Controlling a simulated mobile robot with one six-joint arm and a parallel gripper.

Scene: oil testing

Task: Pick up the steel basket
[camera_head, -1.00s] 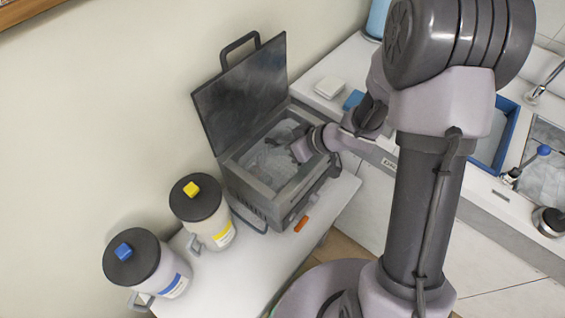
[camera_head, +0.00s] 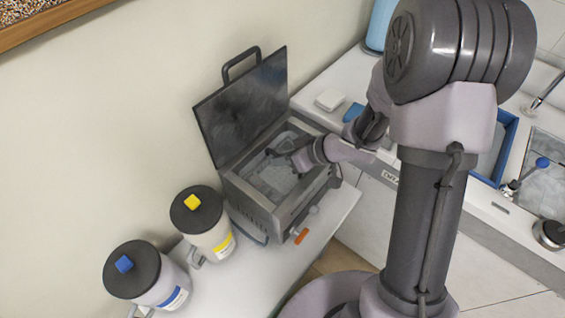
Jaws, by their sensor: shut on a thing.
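The steel basket (camera_head: 274,180) is a grey mesh basket inside the open bath of a dark metal machine (camera_head: 258,212). The machine's lid (camera_head: 243,103) stands raised at the back left. My gripper (camera_head: 278,152) reaches in from the right over the bath, at the basket's upper part. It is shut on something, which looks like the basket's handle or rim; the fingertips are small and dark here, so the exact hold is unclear. The basket appears level and within the bath walls.
Two jars with dark lids, one with a yellow knob (camera_head: 192,203) and one with a blue knob (camera_head: 124,264), stand left of the machine on the white table (camera_head: 240,285). A white counter (camera_head: 307,95) with a blue-rimmed sink lies behind and to the right.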

